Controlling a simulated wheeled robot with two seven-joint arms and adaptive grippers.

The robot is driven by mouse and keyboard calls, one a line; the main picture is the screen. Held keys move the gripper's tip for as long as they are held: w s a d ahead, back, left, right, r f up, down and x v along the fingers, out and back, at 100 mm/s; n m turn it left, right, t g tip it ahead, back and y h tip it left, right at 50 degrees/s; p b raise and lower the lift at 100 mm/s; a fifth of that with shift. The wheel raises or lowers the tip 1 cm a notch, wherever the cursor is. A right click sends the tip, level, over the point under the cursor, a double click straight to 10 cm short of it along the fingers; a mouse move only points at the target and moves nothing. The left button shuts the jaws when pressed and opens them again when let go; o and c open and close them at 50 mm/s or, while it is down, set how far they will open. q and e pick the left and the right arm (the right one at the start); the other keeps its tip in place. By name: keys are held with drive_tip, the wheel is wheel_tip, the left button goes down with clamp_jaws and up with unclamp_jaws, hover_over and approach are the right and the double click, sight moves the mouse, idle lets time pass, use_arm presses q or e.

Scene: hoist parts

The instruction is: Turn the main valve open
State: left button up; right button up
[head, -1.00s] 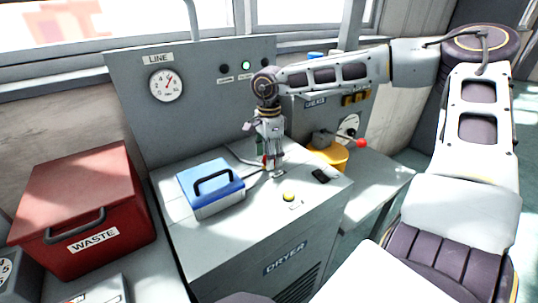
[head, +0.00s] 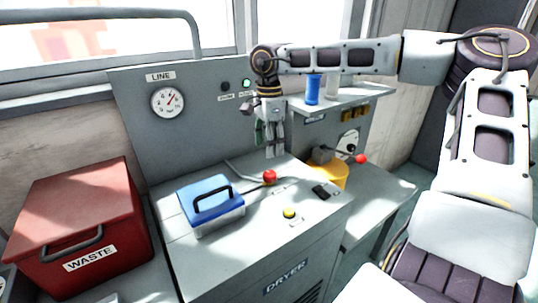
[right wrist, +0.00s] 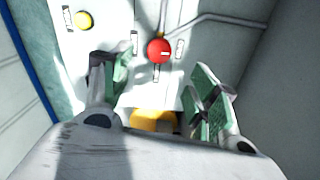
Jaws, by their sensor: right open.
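A red ball knob (head: 269,176) on a thin lever stands on the top of the dryer console (head: 300,240). It also shows in the right wrist view (right wrist: 159,50), beyond the fingers. My right gripper (head: 274,152) points down just above this knob, apart from it, open and empty. Its green-padded fingers (right wrist: 162,88) are spread wide in the right wrist view. A second red ball (head: 361,159) ends a lever on a yellow housing (head: 330,173) to the right. I cannot tell from labels which lever is the main valve. My left gripper is out of view.
A blue-lidded box (head: 212,203) sits left of the near knob, with a yellow button (head: 289,213) in front. A red waste bin (head: 80,225) stands at left. A LINE gauge (head: 168,102) is on the back panel. A shelf holds a blue cylinder (head: 313,90).

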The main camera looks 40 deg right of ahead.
drive_tip(key=shift+r, duration=1.1)
idle(2.0)
